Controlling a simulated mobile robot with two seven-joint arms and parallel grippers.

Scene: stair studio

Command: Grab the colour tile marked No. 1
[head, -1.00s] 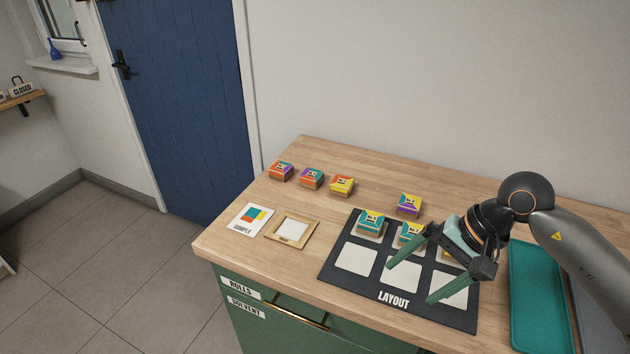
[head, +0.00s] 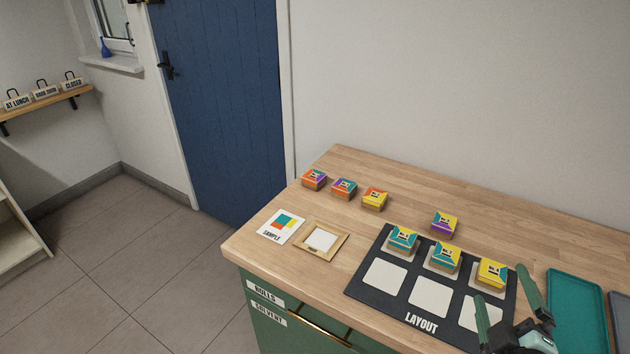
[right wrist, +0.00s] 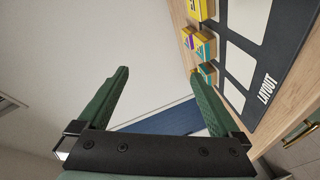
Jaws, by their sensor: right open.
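Several square colour tiles lie on the wooden worktop. At the back left are an orange-purple tile (head: 314,179), a teal-purple-orange tile (head: 344,188) and a yellow-orange tile (head: 375,198). A yellow-purple tile (head: 444,223) lies just behind the black layout board (head: 362,292). Two teal-yellow tiles, left (head: 402,239) and middle (head: 446,257), and a mostly yellow tile (head: 491,275) sit on the board's back row. The tile numbers are too small to read. My right gripper (head: 500,283) is open and empty at the board's right front; it also shows in the right wrist view (right wrist: 159,71).
A sample card (head: 280,227) and a wooden frame (head: 337,257) lie left of the board. A teal tray (head: 577,305) lies to its right. The board's front row has bare white squares. The worktop between the back-left tiles and the board is clear.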

